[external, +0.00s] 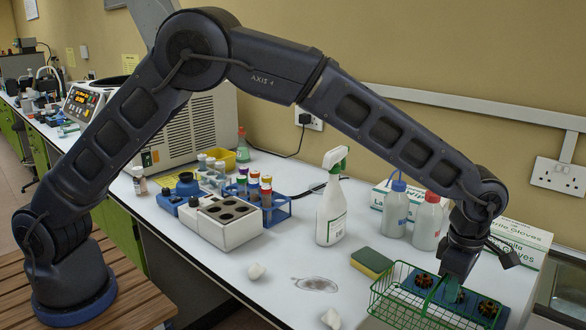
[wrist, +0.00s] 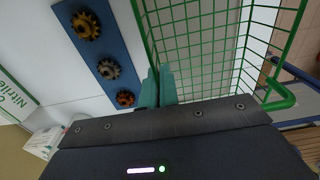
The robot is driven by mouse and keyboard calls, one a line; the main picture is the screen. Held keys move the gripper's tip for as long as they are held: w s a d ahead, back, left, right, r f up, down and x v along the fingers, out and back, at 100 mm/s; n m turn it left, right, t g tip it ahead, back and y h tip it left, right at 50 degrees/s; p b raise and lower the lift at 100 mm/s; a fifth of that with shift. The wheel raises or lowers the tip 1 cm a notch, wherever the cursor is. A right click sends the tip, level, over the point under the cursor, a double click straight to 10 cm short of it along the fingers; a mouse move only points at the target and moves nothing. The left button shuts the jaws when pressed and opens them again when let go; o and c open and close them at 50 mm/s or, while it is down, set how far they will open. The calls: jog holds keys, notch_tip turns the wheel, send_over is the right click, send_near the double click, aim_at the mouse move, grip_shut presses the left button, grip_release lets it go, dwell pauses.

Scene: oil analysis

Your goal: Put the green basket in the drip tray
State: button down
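The green wire basket (external: 396,301) is at the front right of the bench in the external view. In the wrist view the basket (wrist: 143,32) fills the upper middle and right. My gripper (external: 452,290) points down at the basket's rim. In the wrist view its two teal fingers (wrist: 158,86) are close together, with the rim wire running in between them, so it looks shut on the basket. Whether the basket is lifted or rests on the bench is unclear. I cannot clearly identify the drip tray; a grey metal surface (external: 571,288) shows at the right edge.
A blue board (wrist: 92,42) with three gears lies beside the basket. A sponge (external: 371,262), a spray bottle (external: 331,213), wash bottles (external: 427,222) and glove boxes (external: 518,238) stand nearby. Two white lumps and a wet spot (external: 315,284) lie to the left.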

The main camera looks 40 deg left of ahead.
aim_at(449, 305)
jog(key=shift+f, duration=2.5)
jog(key=shift+f, duration=0.1)
jog(key=c, duration=1.7)
grip_release()
notch_tip(449, 305, up, 12)
jog(key=shift+r, duration=0.2)
